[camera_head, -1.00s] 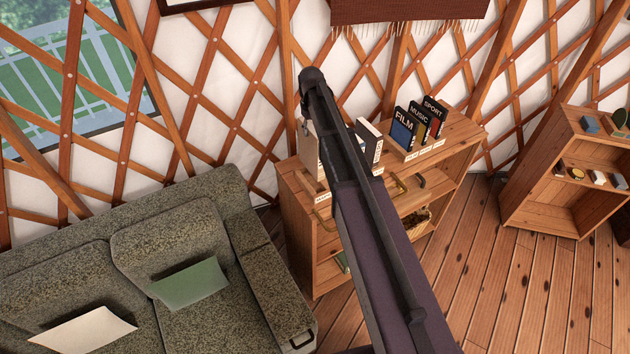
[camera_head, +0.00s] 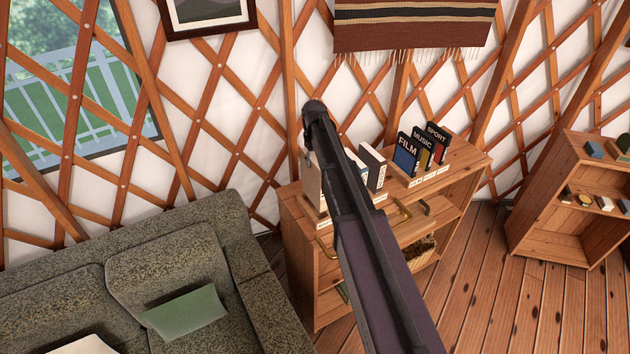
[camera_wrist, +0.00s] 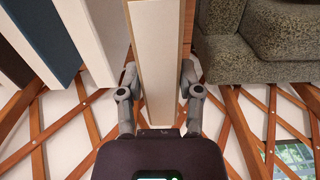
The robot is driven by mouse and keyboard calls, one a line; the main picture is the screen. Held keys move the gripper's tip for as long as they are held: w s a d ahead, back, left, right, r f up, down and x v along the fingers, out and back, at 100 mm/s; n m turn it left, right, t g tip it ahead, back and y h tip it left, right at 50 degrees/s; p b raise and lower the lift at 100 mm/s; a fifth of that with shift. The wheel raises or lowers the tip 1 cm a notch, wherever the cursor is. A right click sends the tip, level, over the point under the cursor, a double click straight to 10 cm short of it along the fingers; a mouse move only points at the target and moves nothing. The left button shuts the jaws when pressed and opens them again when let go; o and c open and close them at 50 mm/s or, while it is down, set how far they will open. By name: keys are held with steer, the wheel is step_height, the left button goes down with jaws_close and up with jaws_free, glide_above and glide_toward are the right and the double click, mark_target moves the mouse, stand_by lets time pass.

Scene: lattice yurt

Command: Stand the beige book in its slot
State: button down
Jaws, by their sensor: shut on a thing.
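The beige book (camera_wrist: 157,60) is between the two fingers of my gripper (camera_wrist: 157,82) in the wrist view, with its pale page edge framed by tan covers. In the head view the beige book (camera_head: 311,184) is upright at the left end of the wooden cabinet's top (camera_head: 452,160), partly hidden by my arm. My gripper is shut on it; its fingers are mostly hidden in the head view. The slot is hidden behind my arm, and I cannot tell whether the book's lower edge rests in it.
White and dark books (camera_head: 372,168) stand just right of my arm; dark and pale ones (camera_wrist: 50,35) show left of the held book in the wrist view. A sofa (camera_head: 165,250) is at left, another shelf (camera_head: 565,190) at right.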

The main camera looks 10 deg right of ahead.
mark_target(314, 174)
steer(key=shift+f+b, duration=0.95)
steer(key=shift+f, duration=0.3)
steer(key=shift+f+b, duration=1.85)
steer(key=shift+f, duration=0.2)
steer(key=shift+c, duration=1.3)
jaws_free()
steer(key=shift+r, duration=0.2)
step_height(314, 174, up, 12)
steer(key=p, duration=1.2)
